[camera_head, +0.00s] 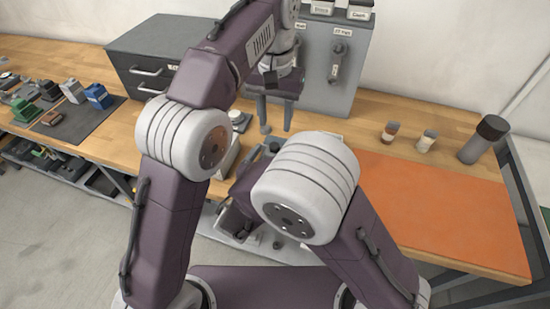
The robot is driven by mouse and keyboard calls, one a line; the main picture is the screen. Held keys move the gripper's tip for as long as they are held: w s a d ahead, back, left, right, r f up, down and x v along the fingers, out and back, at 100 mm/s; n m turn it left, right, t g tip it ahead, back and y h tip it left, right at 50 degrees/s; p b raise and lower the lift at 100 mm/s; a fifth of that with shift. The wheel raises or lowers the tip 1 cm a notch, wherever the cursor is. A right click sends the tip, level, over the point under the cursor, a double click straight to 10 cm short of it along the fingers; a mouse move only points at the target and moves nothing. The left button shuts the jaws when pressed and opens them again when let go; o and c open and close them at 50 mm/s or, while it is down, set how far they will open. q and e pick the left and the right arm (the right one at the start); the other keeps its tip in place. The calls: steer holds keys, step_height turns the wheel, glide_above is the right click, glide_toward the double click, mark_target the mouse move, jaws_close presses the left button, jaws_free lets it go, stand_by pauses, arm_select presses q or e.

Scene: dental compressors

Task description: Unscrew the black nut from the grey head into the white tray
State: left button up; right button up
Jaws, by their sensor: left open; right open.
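My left gripper (277,130) points down over the bench behind my right elbow. Its two fingers are apart, with nothing seen between them. My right arm comes in from the right and bends at a large pale joint; its gripper is hidden behind my arm links, so I cannot make it out. A small round whitish part (238,117) stands left of the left fingers, and a pale edge (229,158), possibly the white tray, shows below it. A small dark round part (272,147) shows below the fingers. I cannot tell the black nut or grey head for certain.
A grey drawer cabinet (160,45) and a grey panel cabinet (345,65) stand at the back. Small blocks sit on a dark mat (78,125) at left. Two jars (390,132) and a dark-capped cylinder (480,142) stand at right. The orange mat (440,210) is clear.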

arm_select(q)
steer(key=shift+s+a, duration=0.1)
steer(key=shift+a, duration=0.05)
arm_select(e)
steer(key=shift+w, duration=0.2)
steer(key=shift+f, duration=0.1)
steer(key=shift+w+d, duration=0.1)
